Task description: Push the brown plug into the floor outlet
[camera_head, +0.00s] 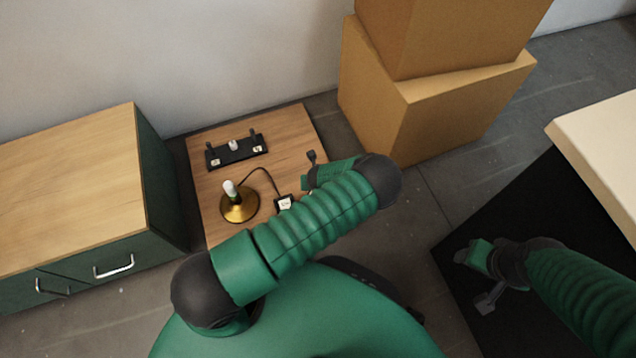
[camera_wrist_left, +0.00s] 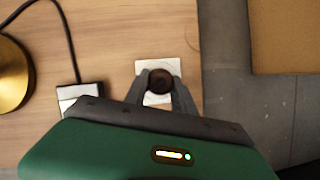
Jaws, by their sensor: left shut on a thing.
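The brown plug (camera_wrist_left: 161,80) shows from above in the left wrist view as a dark round body. It sits between the fingers of my left gripper (camera_wrist_left: 158,88), which is shut on it. The white square plate of the floor outlet (camera_wrist_left: 168,65) lies directly under and around the plug. I cannot tell how deep the plug sits in it. In the head view my left gripper (camera_head: 307,183) is over the right side of the wooden board, and my arm hides the plug and outlet.
A brass-based lamp (camera_head: 239,205) and a small white-topped box (camera_head: 285,203) joined by a black cord stand on the wooden board (camera_head: 210,228). A black holder (camera_head: 236,151) lies behind. Cardboard boxes (camera_head: 440,105) stand right, a cabinet (camera_head: 80,190) left.

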